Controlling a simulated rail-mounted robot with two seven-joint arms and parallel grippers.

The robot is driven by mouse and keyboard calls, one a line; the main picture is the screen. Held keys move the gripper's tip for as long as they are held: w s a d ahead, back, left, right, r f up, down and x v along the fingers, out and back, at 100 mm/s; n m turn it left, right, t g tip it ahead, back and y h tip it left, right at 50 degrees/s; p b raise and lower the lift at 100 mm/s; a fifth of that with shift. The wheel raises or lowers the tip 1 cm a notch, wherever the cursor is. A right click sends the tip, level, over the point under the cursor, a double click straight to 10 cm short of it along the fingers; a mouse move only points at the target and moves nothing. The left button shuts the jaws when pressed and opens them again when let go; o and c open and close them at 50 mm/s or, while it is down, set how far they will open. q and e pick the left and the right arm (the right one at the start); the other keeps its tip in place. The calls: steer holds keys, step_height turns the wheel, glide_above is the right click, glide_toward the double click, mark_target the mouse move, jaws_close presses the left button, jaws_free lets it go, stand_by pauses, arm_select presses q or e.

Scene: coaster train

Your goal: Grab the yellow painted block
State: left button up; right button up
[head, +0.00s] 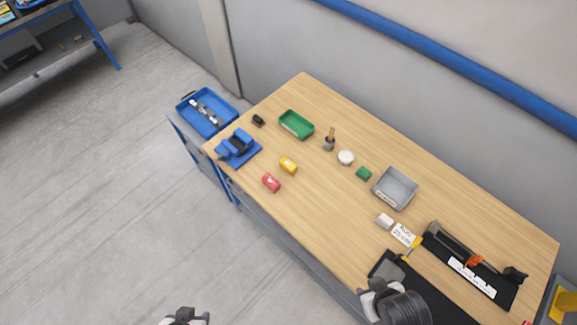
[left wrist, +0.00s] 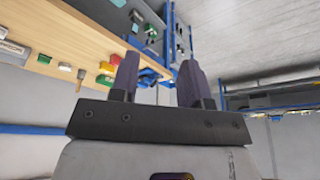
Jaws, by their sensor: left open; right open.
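The yellow painted block (head: 288,165) lies on the wooden table (head: 330,220), left of its middle. The red block (head: 271,183) is just in front of it, and a green block (head: 363,173) lies to the right. My left gripper (head: 186,317) is at the bottom edge of the head view, off the table's front side and well apart from the yellow block. In the left wrist view its fingers (left wrist: 160,78) are spread with nothing between them. My right gripper (head: 377,288) is open near the table's front edge at the right, by the black mat.
A blue vise-like fixture (head: 238,149) stands left of the yellow block, with a green tray (head: 296,125) behind it. A grey tray (head: 396,187), a white puck (head: 346,158) and a brush-like tool (head: 329,141) lie further right. The table around the yellow block is mostly clear.

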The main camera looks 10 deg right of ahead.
stand_by(0.3)
arm_select(q)
steer(key=o, duration=1.1)
